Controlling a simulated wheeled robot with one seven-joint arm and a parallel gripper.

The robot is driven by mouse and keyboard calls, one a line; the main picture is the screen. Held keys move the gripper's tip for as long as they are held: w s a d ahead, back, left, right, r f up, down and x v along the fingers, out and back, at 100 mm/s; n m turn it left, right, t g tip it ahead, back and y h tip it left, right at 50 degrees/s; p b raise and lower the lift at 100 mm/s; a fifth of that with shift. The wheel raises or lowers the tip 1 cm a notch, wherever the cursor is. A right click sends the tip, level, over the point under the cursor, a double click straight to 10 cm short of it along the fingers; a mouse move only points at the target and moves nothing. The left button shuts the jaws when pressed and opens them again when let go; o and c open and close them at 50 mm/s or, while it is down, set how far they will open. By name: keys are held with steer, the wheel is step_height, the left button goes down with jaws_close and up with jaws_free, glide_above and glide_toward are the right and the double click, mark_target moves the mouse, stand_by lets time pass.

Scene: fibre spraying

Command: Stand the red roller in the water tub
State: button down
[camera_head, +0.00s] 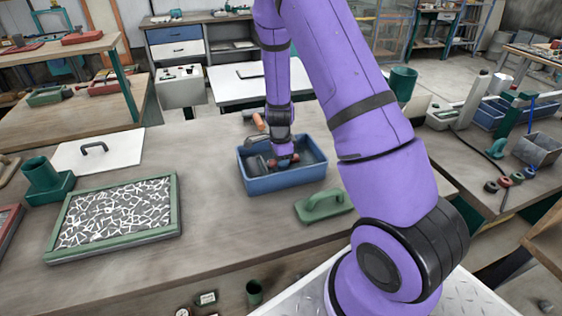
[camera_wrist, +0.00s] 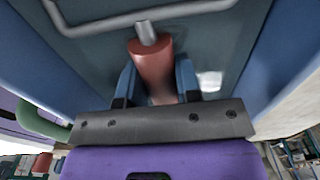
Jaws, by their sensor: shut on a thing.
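The blue water tub (camera_head: 262,190) stands on the workbench in the head view. My gripper (camera_head: 283,160) points down into it, low between its walls. In the wrist view my gripper (camera_wrist: 156,78) is shut on the red roller (camera_wrist: 152,62), with a blue finger on each side of its red cylinder. A metal stub (camera_wrist: 146,32) sticks out of its end, and a grey wire rod (camera_wrist: 95,27) crosses above. The tub's blue walls show on both sides there. I cannot tell whether the roller touches the tub's floor.
A green float (camera_head: 322,205) lies right of the tub. A green-framed tray of white fibres (camera_head: 115,213) lies at the left, with a white board (camera_head: 98,152) behind it. An orange handle (camera_head: 259,121) lies behind the tub. The bench between tray and tub is clear.

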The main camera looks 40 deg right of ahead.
steer(key=shift+f, duration=0.1)
steer(key=c, duration=0.8)
jaws_free()
